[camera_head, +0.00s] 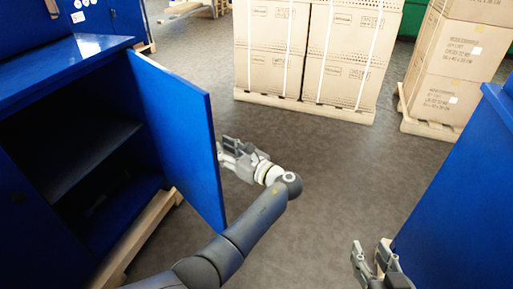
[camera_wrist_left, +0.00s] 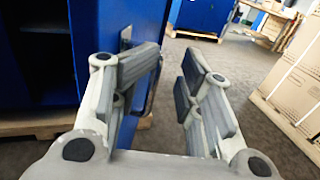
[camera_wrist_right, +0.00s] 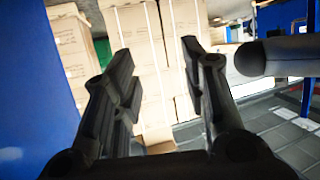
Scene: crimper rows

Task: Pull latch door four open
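A blue cabinet door (camera_head: 182,125) stands swung open from a blue cabinet (camera_head: 60,62) at the left of the head view. The dark interior and a shelf (camera_head: 85,160) show. My left gripper (camera_head: 226,150) is on the outer side of the door, near its free edge. In the left wrist view the gripper (camera_wrist_left: 175,85) is open, with a dark handle (camera_wrist_left: 152,85) on the door beside its left finger. I cannot tell if they touch. My right gripper (camera_head: 372,260) is open and empty at the lower right; it also shows in the right wrist view (camera_wrist_right: 158,75).
Stacked cartons (camera_head: 320,50) on pallets stand at the back, with another carton stack (camera_head: 450,70) to the right. A blue cabinet (camera_head: 455,180) stands close to my right gripper. The grey floor (camera_head: 310,150) between is clear.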

